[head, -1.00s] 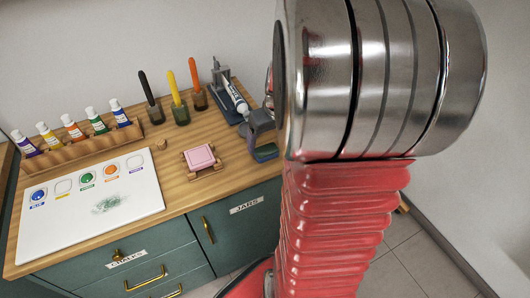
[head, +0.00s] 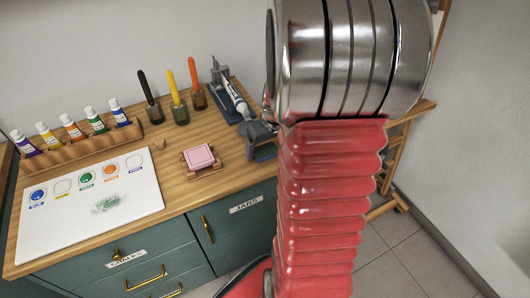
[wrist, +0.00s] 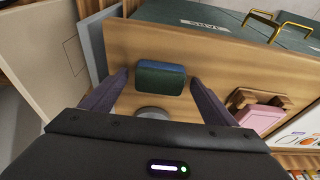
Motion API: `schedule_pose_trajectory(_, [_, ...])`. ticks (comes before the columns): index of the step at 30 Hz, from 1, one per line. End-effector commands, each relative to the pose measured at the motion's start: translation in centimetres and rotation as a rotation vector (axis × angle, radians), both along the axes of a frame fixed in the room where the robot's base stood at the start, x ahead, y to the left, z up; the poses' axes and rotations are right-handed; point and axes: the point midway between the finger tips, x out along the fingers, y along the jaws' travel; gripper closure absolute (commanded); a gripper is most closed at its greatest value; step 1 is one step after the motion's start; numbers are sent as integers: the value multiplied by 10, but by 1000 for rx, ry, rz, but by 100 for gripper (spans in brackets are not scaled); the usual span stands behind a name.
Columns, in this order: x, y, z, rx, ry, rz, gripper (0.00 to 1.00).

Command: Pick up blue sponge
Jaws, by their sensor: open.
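The blue sponge (wrist: 160,72) lies on the wooden cabinet top near its front edge in the wrist view; its side facing the camera looks dark green. In the head view a small part of it (head: 265,153) shows beside my arm. My gripper (wrist: 159,84) is open and empty, with one dark finger on each side of the sponge and gaps between. The fingertips reach about level with the sponge; their exact height above the wood is hard to tell. My arm hides much of this area in the head view.
A pink block (head: 200,156) on a small wooden stand is beside the sponge. A grey stand with a paint tube (head: 236,98), brush jars (head: 180,112), a tube rack (head: 80,146) and a white palette board (head: 140,198) share the top. Flat panels (wrist: 48,50) lean at the wrist view's left.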

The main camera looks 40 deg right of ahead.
Motion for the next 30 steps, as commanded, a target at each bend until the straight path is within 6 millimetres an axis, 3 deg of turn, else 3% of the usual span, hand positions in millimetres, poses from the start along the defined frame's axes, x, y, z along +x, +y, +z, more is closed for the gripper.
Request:
schedule_pose_trajectory(7, [0,0,0,0,0,-1,20])
schedule_pose_trajectory(25, [0,0,0,0,0,-1,62])
schedule_pose_trajectory(30, [0,-1,0,0,0,-1,64])
